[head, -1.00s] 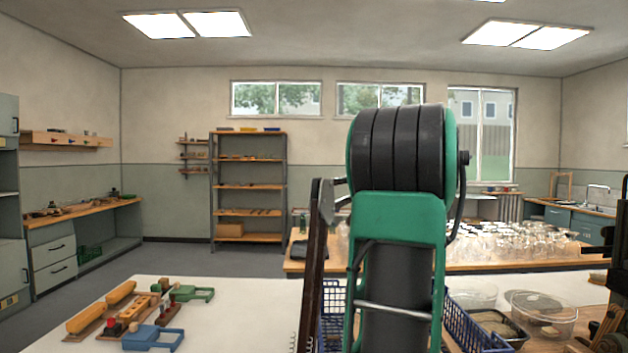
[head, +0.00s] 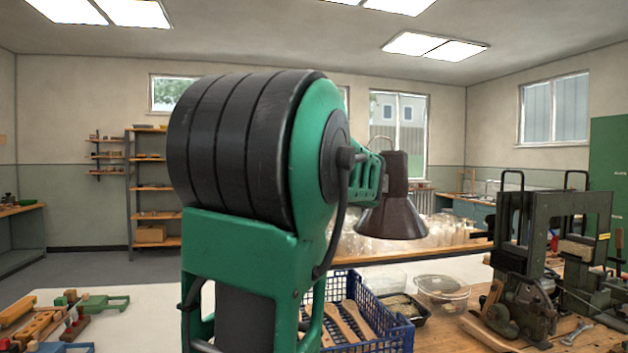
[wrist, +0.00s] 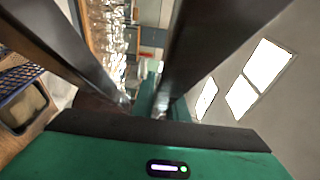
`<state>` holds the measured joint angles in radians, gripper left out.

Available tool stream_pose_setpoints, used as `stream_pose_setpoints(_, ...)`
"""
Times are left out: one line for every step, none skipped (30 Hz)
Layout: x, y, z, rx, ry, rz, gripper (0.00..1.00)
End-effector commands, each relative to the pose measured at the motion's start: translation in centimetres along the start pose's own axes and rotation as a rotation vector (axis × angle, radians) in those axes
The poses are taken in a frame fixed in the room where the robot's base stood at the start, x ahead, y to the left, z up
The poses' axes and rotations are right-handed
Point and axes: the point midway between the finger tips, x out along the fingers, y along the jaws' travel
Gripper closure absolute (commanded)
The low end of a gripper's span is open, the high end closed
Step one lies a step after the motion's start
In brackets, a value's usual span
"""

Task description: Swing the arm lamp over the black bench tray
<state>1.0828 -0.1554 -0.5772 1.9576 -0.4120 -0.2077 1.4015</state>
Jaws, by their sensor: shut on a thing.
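The arm lamp's dark brown shade (head: 392,218) hangs open side down in the head view, just beyond the end of my green arm. The rest of the lamp is hidden behind my arm. In the wrist view my gripper (wrist: 145,103) shows two long dark fingers, shut on the lamp; the grip itself is small and partly hidden. The black bench tray (head: 408,312) lies on the bench below and slightly right of the shade in the head view. A dark tray with pale contents, apparently the same one, is at the wrist view's left edge (wrist: 42,122).
A blue crate (head: 382,326) with wooden pieces stands left of the tray, and a clear round bowl (head: 441,288) right of it. A dark machine (head: 535,250) stands at right. Glassware fills the bench behind. Wooden toys lie at lower left.

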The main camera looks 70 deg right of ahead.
Motion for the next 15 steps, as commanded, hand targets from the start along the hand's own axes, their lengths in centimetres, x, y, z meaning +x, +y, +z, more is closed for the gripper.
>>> stream_pose_setpoints(0.01, 0.56, 0.42, 0.002, -0.008, 0.011, 1.00)
stream_pose_setpoints(-0.01, 0.56, 0.28, 0.002, -0.005, 0.011, 1.00)
stream_pose_setpoints(-0.03, 0.57, 0.15, 0.002, -0.003, 0.011, 1.00)
stream_pose_setpoints(-0.04, 0.57, 0.09, 0.002, -0.002, 0.011, 1.00)
stream_pose_setpoints(-0.05, 0.57, 0.07, 0.002, -0.001, 0.011, 1.00)
stream_pose_setpoints(-0.05, 0.58, 0.07, 0.002, -0.001, 0.011, 1.00)
stream_pose_setpoints(-0.04, 0.58, 0.08, 0.002, -0.001, 0.012, 1.00)
stream_pose_setpoints(-0.04, 0.58, 0.09, 0.002, -0.001, 0.012, 1.00)
stream_pose_setpoints(-0.04, 0.58, 0.11, 0.002, -0.002, 0.012, 1.00)
stream_pose_setpoints(-0.03, 0.57, 0.13, 0.002, -0.002, 0.012, 1.00)
stream_pose_setpoints(-0.03, 0.58, 0.14, 0.002, -0.002, 0.012, 1.00)
stream_pose_setpoints(-0.03, 0.57, 0.16, 0.002, -0.003, 0.012, 1.00)
stream_pose_setpoints(-0.02, 0.57, 0.18, 0.002, -0.003, 0.012, 1.00)
stream_pose_setpoints(-0.02, 0.57, 0.20, 0.002, -0.003, 0.011, 0.80)
stream_pose_setpoints(-0.02, 0.56, 0.18, 0.002, -0.003, 0.011, 0.70)
